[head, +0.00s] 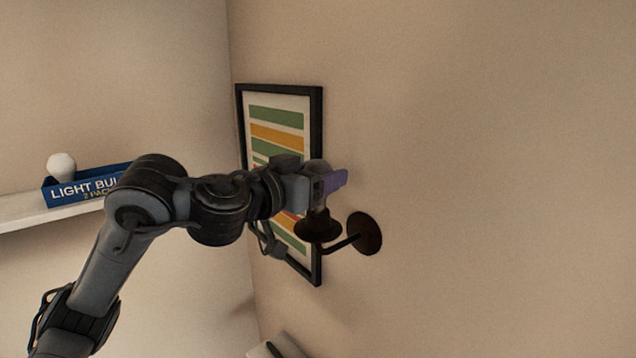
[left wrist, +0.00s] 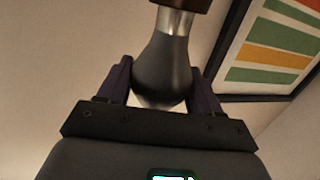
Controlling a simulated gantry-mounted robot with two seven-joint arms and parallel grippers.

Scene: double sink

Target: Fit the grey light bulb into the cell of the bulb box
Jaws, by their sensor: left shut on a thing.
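The grey light bulb (left wrist: 162,66) is between the two purple fingers of my left gripper (left wrist: 160,88) in the left wrist view. Its metal base runs up to the dark socket of a wall lamp, and I cannot tell whether it is still threaded in. In the head view my left gripper (head: 328,185) is shut at the wall lamp (head: 318,228), and the bulb is hidden there. The blue bulb box (head: 75,188) stands on a shelf at the left, with a white bulb (head: 61,166) upright at its left end. My arm hides the box's right part. My right gripper is not in view.
A white shelf (head: 40,215) carries the box along the left wall. A black-framed striped picture (head: 318,120) hangs behind my left gripper. The lamp's round wall plate (head: 365,233) sits to the right. The wall farther right is bare.

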